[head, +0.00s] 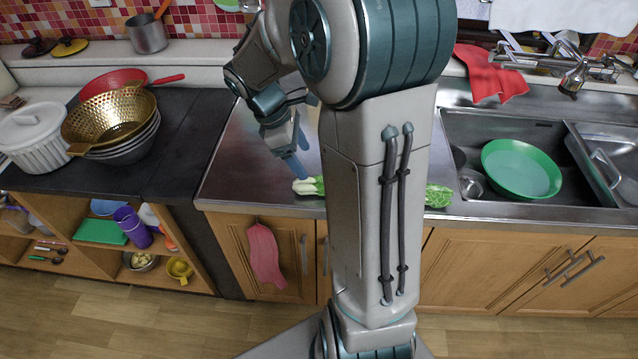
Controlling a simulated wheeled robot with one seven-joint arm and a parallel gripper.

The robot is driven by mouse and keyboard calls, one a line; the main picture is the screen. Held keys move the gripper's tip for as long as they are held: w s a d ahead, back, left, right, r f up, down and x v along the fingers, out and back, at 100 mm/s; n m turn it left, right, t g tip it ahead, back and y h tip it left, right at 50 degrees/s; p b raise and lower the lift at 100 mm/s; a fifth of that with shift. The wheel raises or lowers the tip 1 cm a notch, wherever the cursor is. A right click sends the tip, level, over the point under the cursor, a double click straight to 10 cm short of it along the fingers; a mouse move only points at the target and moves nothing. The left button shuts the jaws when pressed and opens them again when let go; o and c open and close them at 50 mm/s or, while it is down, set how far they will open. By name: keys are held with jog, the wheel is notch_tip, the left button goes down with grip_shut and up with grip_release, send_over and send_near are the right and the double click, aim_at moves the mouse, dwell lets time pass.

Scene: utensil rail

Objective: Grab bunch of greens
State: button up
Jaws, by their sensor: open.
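The bunch of greens lies on the steel counter near its front edge. Its pale stalk end (309,186) shows left of my arm, and green leaves (438,195) show to the right of it. My arm hides the middle, so I cannot tell for sure that both parts belong to one bunch. My gripper (297,166) is open and points down, just above and a little left of the stalk end. I see nothing between its blue fingers. Whether a finger touches the stalks is not clear.
A sink (470,135) with a green bowl (521,168) is at the right. A gold colander (110,115) on stacked bowls and a white pot (37,135) stand on the dark counter at the left. A pink cloth (265,255) hangs on the cabinet front. The steel counter around my gripper looks clear.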

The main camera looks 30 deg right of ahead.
aim_at(316, 178)
jog(key=x, duration=0.9)
jog(key=shift+w+d+f, duration=0.1)
jog(key=shift+w+f, duration=0.05)
jog(key=shift+f, duration=0.05)
jog(key=c, duration=1.1)
jog(key=shift+r, duration=0.1)
